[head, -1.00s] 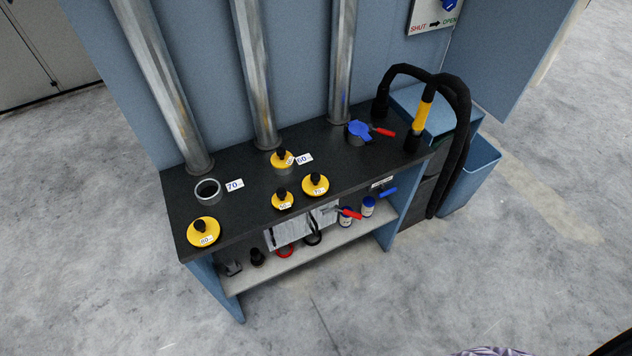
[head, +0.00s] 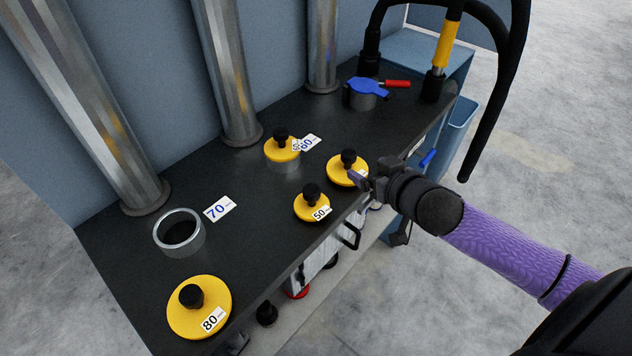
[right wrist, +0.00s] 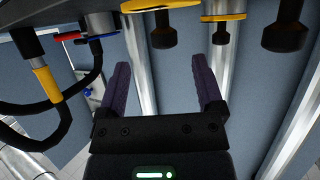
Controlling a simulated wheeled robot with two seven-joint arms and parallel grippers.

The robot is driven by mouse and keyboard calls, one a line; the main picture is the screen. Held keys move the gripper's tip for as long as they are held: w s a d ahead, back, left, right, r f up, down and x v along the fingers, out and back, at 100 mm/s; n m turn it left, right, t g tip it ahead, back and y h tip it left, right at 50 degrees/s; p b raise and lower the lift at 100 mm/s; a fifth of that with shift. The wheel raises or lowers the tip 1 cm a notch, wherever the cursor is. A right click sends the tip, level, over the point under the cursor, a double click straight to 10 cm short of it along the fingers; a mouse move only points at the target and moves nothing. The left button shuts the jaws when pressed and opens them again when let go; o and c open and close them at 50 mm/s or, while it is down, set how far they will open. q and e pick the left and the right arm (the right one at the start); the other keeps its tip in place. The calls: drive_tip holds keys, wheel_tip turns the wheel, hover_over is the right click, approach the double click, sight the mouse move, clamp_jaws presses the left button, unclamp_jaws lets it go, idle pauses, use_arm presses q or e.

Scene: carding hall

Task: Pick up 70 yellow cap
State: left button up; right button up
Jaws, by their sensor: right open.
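The 70 yellow cap (head: 341,176), with a black knob on top, sits on the dark bench top near its front edge. Its label is mostly hidden by my right gripper (head: 362,182), which is at the cap's front right side. In the right wrist view, upside down, the cap (right wrist: 152,6) and its knob show ahead, between the directions of the two fingers. The right gripper's purple fingers (right wrist: 164,92) are wide apart with nothing between them. I cannot tell whether a finger touches the cap. My left gripper is not in view.
The 50 cap (head: 309,209) is close on the left. The 60 cap (head: 281,151) sits on a collar behind. The 80 cap (head: 192,318) and open 70 collar (head: 163,243) are further left. A blue valve (head: 367,86) and black hose (head: 492,110) stand right.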

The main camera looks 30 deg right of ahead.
sight(344, 153)
drive_tip(key=b+x, duration=0.1)
drive_tip(key=x, duration=0.3)
drive_tip(key=shift+w+b, duration=0.35)
drive_tip(key=shift+b, duration=0.05)
drive_tip(key=x, duration=0.1)
drive_tip(key=b+x, duration=0.2)
drive_tip(key=x, duration=0.1)
drive_tip(key=shift+w+a, duration=0.1)
drive_tip(key=shift+a, duration=0.15)
drive_tip(key=shift+w+f, duration=0.1)
drive_tip(key=shift+w, duration=0.3)
drive_tip(key=c, duration=1.1)
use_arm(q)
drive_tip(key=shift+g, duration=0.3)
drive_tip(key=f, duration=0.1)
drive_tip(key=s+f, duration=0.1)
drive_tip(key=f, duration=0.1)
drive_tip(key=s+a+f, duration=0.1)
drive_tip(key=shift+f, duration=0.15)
use_arm(e)
clamp_jaws()
